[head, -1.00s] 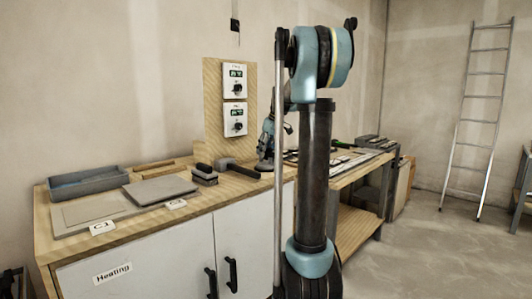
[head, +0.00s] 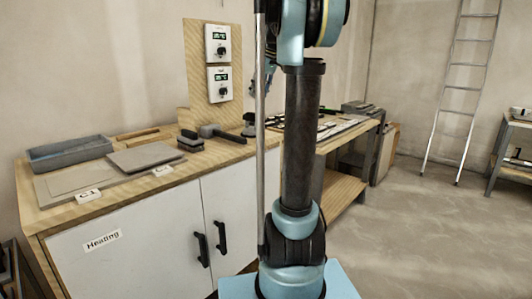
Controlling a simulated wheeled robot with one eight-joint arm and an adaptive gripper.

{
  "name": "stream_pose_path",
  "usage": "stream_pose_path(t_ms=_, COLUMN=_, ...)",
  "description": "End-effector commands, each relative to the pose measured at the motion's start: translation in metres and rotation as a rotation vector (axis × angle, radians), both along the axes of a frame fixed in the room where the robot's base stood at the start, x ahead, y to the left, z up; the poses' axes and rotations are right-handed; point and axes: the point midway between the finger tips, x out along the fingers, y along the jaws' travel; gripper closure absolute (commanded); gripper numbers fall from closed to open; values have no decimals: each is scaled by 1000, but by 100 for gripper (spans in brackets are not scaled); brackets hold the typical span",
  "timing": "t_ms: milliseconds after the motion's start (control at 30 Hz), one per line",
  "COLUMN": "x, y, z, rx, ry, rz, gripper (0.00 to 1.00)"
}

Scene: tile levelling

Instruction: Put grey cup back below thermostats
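Two white thermostats, the upper (head: 217,45) and the lower (head: 219,84), are mounted one above the other on an upright wooden board (head: 194,60) behind the worktop. I cannot pick out a grey cup on the worktop below them. A small pale cup-like thing (head: 517,111) stands on the bench at the right edge; its colour and shape are too small to be sure. My arm stands in front of the worktop's right end. My gripper is mostly hidden behind the arm and pole, and its fingers cannot be made out.
The wooden worktop (head: 215,155) holds a grey tray (head: 70,153), flat grey slabs (head: 145,157), dark blocks (head: 190,141) and a dark-headed tool (head: 210,130). Its white Heating cabinet (head: 120,255) is shut. Another bench stands behind my arm. A ladder (head: 457,95) leans on the back wall.

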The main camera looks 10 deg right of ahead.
Motion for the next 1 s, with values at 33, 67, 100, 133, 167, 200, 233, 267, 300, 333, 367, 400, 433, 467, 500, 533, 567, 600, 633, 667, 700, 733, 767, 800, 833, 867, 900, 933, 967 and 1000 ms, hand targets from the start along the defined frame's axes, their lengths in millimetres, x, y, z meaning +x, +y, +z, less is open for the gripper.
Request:
stream_pose_path(t_ms=33, x=-2, y=0, z=-1, rx=0, ry=1, rz=-2, gripper=62)
stream_pose_path(t_ms=67, x=-4, y=1, z=-2, rx=0, ry=3, rz=-4, gripper=62)
stream_pose_path(t_ms=100, x=-9, y=2, z=-4, rx=-1, ry=6, rz=-9, gripper=62)
stream_pose_path(t_ms=133, x=-13, y=3, z=-6, rx=-1, ry=8, rz=-16, gripper=62)
stream_pose_path(t_ms=167, x=-20, y=5, z=-9, rx=-1, ry=13, rz=-22, gripper=62)
stream_pose_path(t_ms=200, x=-30, y=7, z=-15, rx=-2, ry=19, rz=-34, gripper=62)
stream_pose_path(t_ms=233, x=-39, y=9, z=-19, rx=-2, ry=25, rz=-44, gripper=62)
stream_pose_path(t_ms=267, x=-49, y=11, z=-24, rx=-3, ry=31, rz=-57, gripper=62)
stream_pose_path(t_ms=300, x=-64, y=14, z=-32, rx=-5, ry=40, rz=-75, gripper=62)
stream_pose_path(t_ms=333, x=-75, y=16, z=-39, rx=-5, ry=47, rz=-91, gripper=62)
stream_pose_path(t_ms=367, x=-86, y=18, z=-45, rx=-6, ry=53, rz=-106, gripper=62)
stream_pose_path(t_ms=400, x=-101, y=20, z=-54, rx=-8, ry=63, rz=-125, gripper=62)
stream_pose_path(t_ms=433, x=-112, y=22, z=-61, rx=-10, ry=69, rz=-139, gripper=62)
stream_pose_path(t_ms=467, x=-123, y=23, z=-69, rx=-11, ry=75, rz=-156, gripper=62)
stream_pose_path(t_ms=500, x=-137, y=25, z=-78, rx=-12, ry=83, rz=-176, gripper=62)
stream_pose_path(t_ms=533, x=-148, y=26, z=-86, rx=-14, ry=89, rz=-190, gripper=62)
stream_pose_path(t_ms=567, x=-159, y=27, z=-94, rx=-16, ry=94, rz=-206, gripper=62)
stream_pose_path(t_ms=600, x=-173, y=29, z=-105, rx=-17, ry=102, rz=-226, gripper=62)
stream_pose_path(t_ms=633, x=-184, y=30, z=-113, rx=-19, ry=107, rz=-242, gripper=62)
stream_pose_path(t_ms=667, x=-195, y=31, z=-121, rx=-21, ry=112, rz=-256, gripper=62)
stream_pose_path(t_ms=700, x=-209, y=32, z=-133, rx=-24, ry=119, rz=-276, gripper=62)
stream_pose_path(t_ms=733, x=-220, y=32, z=-142, rx=-25, ry=124, rz=-292, gripper=62)
stream_pose_path(t_ms=767, x=-230, y=33, z=-151, rx=-27, ry=129, rz=-308, gripper=62)
stream_pose_path(t_ms=800, x=-244, y=33, z=-163, rx=-31, ry=136, rz=-328, gripper=62)
stream_pose_path(t_ms=833, x=-254, y=34, z=-173, rx=-33, ry=140, rz=-344, gripper=62)
stream_pose_path(t_ms=867, x=-265, y=34, z=-182, rx=-34, ry=145, rz=-359, gripper=62)
stream_pose_path(t_ms=900, x=-278, y=34, z=-196, rx=-37, ry=150, rz=-380, gripper=62)
stream_pose_path(t_ms=933, x=-288, y=34, z=-206, rx=-40, ry=153, rz=-395, gripper=62)
stream_pose_path(t_ms=967, x=-298, y=34, z=-216, rx=-41, ry=157, rz=-412, gripper=62)
stream_pose_path(t_ms=1000, x=-311, y=34, z=-230, rx=-44, ry=161, rz=-434, gripper=62)
